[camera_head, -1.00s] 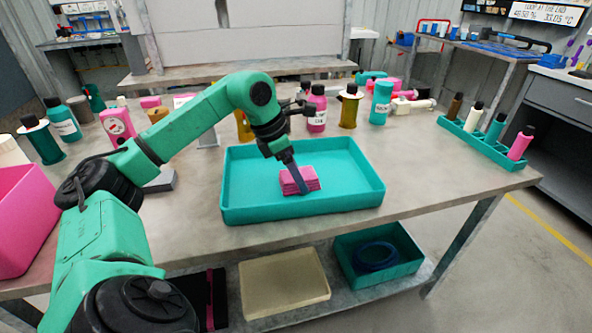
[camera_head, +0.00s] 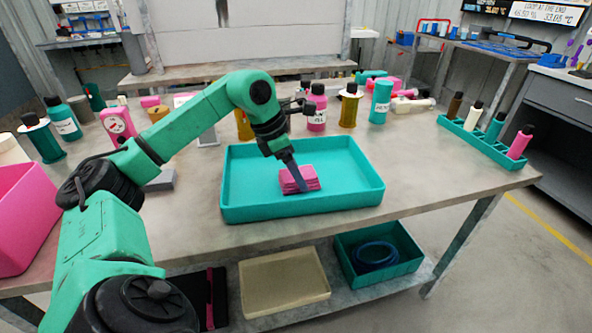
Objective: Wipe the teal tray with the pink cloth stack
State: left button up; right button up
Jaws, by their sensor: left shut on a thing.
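The teal tray (camera_head: 350,165) lies on the grey workbench, a shallow rectangle with raised walls. The pink cloth stack (camera_head: 305,178) is inside it, near the middle and toward the front wall, low against the tray floor. My left arm reaches in from the left over the tray's back wall. My left gripper (camera_head: 299,184) points down and is shut on the pink cloth stack at its left part. Whether the stack presses on the floor I cannot tell for sure. My right gripper is not in view.
Several bottles, including a pink one (camera_head: 317,112) and a teal one (camera_head: 381,101), stand behind the tray. A teal rack (camera_head: 487,148) with several bottles is at the right. A pink bin (camera_head: 22,215) is at the left. The bench between tray and rack is clear.

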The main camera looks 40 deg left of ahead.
pick_arm(q)
jog(key=shift+r, duration=0.45)
jog(key=shift+w+a+r+p, duration=0.1)
jog(key=shift+r+p, duration=0.45)
jog(key=shift+r, duration=0.15)
jog(key=shift+r+p, duration=0.35)
jog(key=shift+r, duration=0.1)
notch_tip(320, 180, up, 3)
jog(key=p, duration=0.2)
jog(key=shift+p, duration=0.35)
jog(key=shift+r+p, duration=0.7)
jog(key=shift+r, duration=0.25)
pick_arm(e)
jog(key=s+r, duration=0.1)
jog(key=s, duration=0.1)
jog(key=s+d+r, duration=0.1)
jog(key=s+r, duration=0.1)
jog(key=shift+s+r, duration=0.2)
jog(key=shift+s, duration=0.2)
pick_arm(q)
jog(key=shift+f, duration=0.1)
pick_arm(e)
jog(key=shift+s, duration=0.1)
